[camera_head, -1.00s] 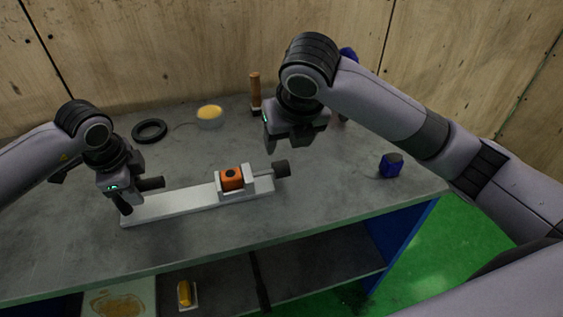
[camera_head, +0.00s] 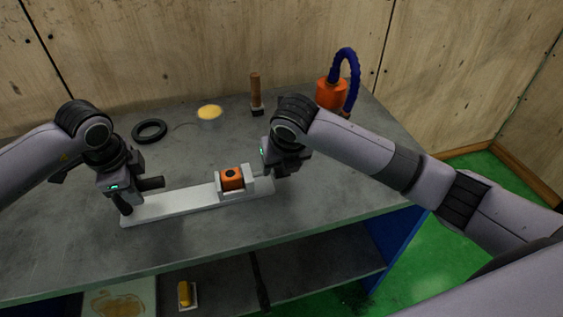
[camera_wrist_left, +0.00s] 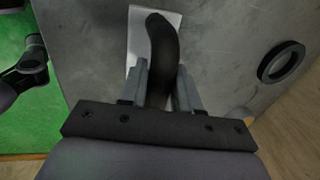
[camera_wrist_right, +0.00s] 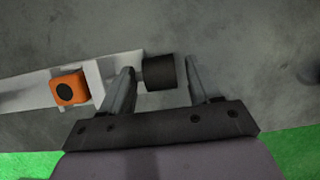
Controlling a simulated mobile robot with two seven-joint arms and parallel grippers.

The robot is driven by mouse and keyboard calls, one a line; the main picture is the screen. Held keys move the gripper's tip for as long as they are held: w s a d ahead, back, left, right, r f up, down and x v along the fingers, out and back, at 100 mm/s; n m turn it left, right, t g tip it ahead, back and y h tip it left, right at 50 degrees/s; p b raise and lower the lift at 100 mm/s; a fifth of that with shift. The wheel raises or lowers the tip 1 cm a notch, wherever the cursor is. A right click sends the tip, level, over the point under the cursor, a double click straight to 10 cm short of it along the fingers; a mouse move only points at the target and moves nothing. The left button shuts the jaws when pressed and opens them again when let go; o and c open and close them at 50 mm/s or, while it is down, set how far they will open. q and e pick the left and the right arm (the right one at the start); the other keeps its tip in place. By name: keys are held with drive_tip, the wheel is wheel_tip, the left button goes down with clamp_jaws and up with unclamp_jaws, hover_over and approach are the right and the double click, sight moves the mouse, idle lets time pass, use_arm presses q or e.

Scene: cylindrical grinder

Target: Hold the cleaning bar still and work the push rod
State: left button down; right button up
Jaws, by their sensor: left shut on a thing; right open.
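The cleaning bar (camera_head: 170,206) is a long pale bar lying on the bench, with an orange block (camera_head: 232,179) in a bracket near its right end. My left gripper (camera_head: 125,204) is at its left end, and in the left wrist view the fingers (camera_wrist_left: 158,84) are shut on a curved black handle (camera_wrist_left: 162,40). In the right wrist view a black cylindrical knob, the push rod's end (camera_wrist_right: 158,72), sticks out from the bracket. My right gripper (camera_wrist_right: 163,78) is open, with a finger on each side of the knob and a gap at its right. In the head view my right gripper hides the knob.
A black ring (camera_head: 150,131), a yellow-filled dish (camera_head: 209,112) and a wooden-handled brush (camera_head: 255,92) stand behind the bar. An orange container with a blue hose (camera_head: 331,93) is at the back right. A lower shelf holds a yellow item (camera_head: 184,293). The bench front is clear.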

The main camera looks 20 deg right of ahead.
clamp_jaws()
drive_tip(key=shift+a, duration=1.75)
drive_tip(key=shift+r, duration=0.1)
unclamp_jaws()
drive_tip(key=shift+a, duration=0.1)
